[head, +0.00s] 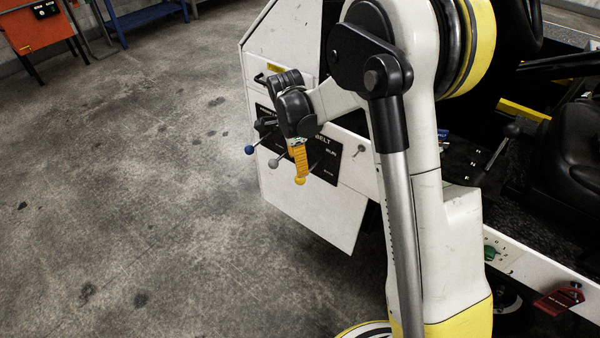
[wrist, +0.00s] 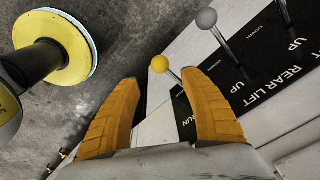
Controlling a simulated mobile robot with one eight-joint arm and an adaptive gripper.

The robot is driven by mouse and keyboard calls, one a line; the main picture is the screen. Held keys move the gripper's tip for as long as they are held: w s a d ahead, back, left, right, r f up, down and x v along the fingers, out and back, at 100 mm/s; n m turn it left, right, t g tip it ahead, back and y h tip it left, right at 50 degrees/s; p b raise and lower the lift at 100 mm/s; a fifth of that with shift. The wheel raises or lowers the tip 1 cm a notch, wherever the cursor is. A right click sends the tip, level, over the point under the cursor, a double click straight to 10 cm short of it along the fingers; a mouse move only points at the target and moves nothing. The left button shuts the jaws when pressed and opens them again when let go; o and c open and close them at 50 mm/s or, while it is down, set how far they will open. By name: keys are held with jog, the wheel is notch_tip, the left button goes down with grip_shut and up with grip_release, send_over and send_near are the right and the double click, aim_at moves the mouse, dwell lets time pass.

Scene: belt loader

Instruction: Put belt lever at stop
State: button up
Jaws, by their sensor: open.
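The belt lever has a yellow knob (head: 300,181) on a thin metal shaft and stands out from the black panel marked BELT (head: 326,168). In the wrist view its yellow knob (wrist: 159,64) appears just beyond and between my fingertips, apart from both. Its shaft runs toward the panel and passes partly behind the right finger. My gripper (head: 300,164) is open, with orange fingers; it also shows in the wrist view (wrist: 160,77). The word RUN is partly visible between the fingers. I cannot read the stop mark or tell the lever's exact setting.
A grey-knobbed lever (head: 273,163) and a blue-knobbed lever (head: 249,150) stand left of the belt lever. The grey knob (wrist: 207,18) is close by in the wrist view, near REAR LIFT lettering. The white loader side panel (head: 300,215) lies below. Open concrete floor (head: 130,200) is at left.

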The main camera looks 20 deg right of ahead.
jog(key=shift+s+a+r, duration=0.1)
jog(key=shift+a+r, duration=0.1)
jog(key=shift+r, duration=1.5)
jog(key=s+d+r+n+t+y, duration=0.1)
jog(key=s+r+n+t, duration=0.2)
jog(key=s+r+n, duration=0.8)
jog(key=s+r+n+t, duration=0.2)
jog(key=s+n, duration=0.4)
jog(key=s, duration=0.7)
jog(key=shift+d+r+n+t, duration=0.25)
jog(key=shift+r+n+t, duration=0.15)
jog(key=shift+t, duration=0.5)
jog(key=shift+s, duration=0.1)
jog(key=shift+c, duration=0.2)
